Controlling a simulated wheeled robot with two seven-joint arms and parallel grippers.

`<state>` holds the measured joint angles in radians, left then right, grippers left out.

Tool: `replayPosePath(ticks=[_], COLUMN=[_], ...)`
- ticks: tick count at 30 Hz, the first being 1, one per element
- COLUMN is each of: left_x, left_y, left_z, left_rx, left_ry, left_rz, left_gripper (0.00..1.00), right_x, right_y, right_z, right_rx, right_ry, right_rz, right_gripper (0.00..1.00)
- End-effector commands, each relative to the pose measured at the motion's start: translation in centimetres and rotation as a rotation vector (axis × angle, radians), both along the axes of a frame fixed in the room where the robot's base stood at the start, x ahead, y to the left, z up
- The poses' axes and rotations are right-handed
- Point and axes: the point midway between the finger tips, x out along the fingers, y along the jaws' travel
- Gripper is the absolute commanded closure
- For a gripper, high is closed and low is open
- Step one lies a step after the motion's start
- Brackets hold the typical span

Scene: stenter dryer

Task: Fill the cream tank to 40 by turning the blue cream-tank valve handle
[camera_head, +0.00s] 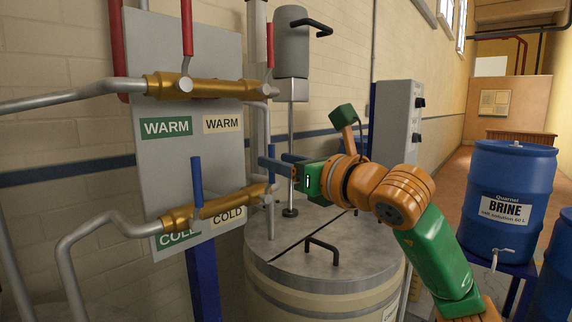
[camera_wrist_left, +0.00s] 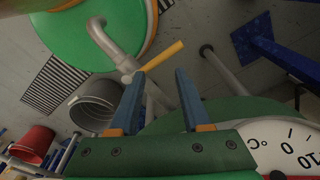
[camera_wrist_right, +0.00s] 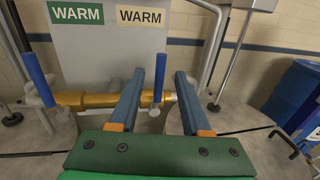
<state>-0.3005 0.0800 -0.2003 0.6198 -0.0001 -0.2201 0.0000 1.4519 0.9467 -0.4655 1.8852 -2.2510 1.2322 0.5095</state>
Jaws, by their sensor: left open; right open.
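Two blue valve handles stand on the lower brass pipe. The left handle (camera_head: 197,182) is near the green COLD label (camera_head: 178,239). The right handle (camera_head: 271,181) is by the cream COLD label (camera_head: 228,216). My right gripper (camera_head: 273,160) is open at the right handle. In the right wrist view this handle (camera_wrist_right: 159,78) stands upright between the open fingers; contact cannot be told. A pale, cream-sided tank (camera_head: 330,305) with a grey lid stands below. My left gripper (camera_wrist_left: 160,72) is open and empty in the left wrist view, and out of the head view. No level reading shows.
Red-handled WARM valves on a brass pipe (camera_head: 205,87) sit above. A mixer motor (camera_head: 291,45) and its shaft rise over the tank lid. A blue brine barrel (camera_head: 508,195) stands at right. In the left wrist view are a dial (camera_wrist_left: 288,145) and a red bucket (camera_wrist_left: 32,144).

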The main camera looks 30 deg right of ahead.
Motion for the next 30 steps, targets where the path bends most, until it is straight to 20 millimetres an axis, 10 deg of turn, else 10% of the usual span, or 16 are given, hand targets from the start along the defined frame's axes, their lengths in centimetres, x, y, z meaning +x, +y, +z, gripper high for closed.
replayPosePath(ticks=[18, 30], left_x=[0.1, 0.1], left_y=[0.0, 0.0], left_z=[2.9, 2.8], left_rx=[-0.001, 0.0], left_ry=[-0.002, -0.002], left_rz=[0.001, 0.0], left_gripper=[0.52, 0.52], right_x=[5.8, 6.1], right_y=[0.8, 0.9], right_z=[0.2, 0.0], right_rx=[-0.001, -0.002], right_ry=[0.0, 0.0], right_rz=[0.0, -0.001], right_gripper=[0.52, 0.52])
